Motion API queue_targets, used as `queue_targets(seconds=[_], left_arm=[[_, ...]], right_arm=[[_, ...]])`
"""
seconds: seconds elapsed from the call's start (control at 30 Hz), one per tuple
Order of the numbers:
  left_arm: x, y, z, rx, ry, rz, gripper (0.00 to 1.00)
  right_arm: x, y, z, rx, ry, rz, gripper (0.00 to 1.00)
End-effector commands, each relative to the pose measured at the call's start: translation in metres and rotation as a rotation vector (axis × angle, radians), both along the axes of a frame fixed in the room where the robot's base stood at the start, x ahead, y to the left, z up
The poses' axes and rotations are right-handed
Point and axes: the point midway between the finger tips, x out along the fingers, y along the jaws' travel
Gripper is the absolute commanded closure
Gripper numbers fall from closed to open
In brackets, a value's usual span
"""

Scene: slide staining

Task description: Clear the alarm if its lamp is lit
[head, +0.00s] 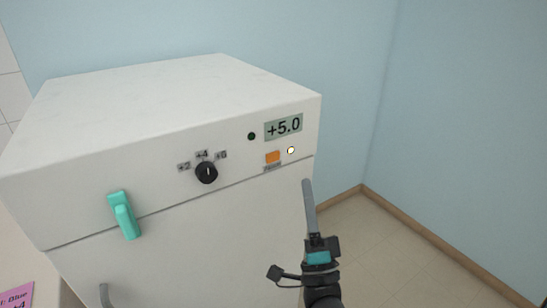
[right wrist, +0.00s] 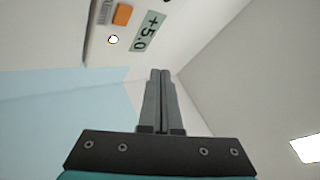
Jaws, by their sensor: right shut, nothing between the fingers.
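A white fridge-like cabinet (head: 150,115) carries a control panel on its upper front. An orange square button (head: 272,157) sits above a small label too small to read. To its right is a small round bright white spot (head: 291,150) with a dark rim, looking like a lit lamp. A dark round dot (head: 251,136) lies left of the display, which reads +5.0 (head: 283,127). My right gripper (head: 308,183) is shut and empty, below and right of the button, apparently apart from the panel. The right wrist view shows its closed fingers (right wrist: 160,73), with the orange button (right wrist: 122,14) beyond. My left gripper is out of view.
A black knob (head: 206,173) with +2, +4 and +6 marks and a teal latch (head: 124,215) are on the cabinet's front. A pink card (head: 17,296) lies at lower left. Open floor (head: 400,260) is right of the cabinet, before blue walls.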

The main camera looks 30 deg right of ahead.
Motion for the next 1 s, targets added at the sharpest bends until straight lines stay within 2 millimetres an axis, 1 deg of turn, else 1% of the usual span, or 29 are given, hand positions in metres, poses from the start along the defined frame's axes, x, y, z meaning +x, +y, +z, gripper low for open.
queue_targets(seconds=[0.17,0.27,0.5,0.7,0.83,1.0], left_arm=[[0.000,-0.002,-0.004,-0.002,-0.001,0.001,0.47],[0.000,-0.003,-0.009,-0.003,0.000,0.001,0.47],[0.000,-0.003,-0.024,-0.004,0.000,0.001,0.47],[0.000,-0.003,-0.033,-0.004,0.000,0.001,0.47],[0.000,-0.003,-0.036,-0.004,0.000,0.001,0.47],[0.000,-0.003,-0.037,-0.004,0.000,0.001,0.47]], right_arm=[[0.009,0.001,-0.001,0.000,-0.001,-0.001,1.00],[0.021,0.002,-0.002,0.000,-0.001,-0.001,1.00],[0.056,0.004,-0.002,0.001,-0.002,0.000,1.00],[0.077,0.006,-0.002,0.000,0.000,0.000,1.00],[0.085,0.007,-0.002,0.000,0.002,0.000,1.00],[0.088,0.007,0.000,-0.001,0.002,0.000,1.00]])
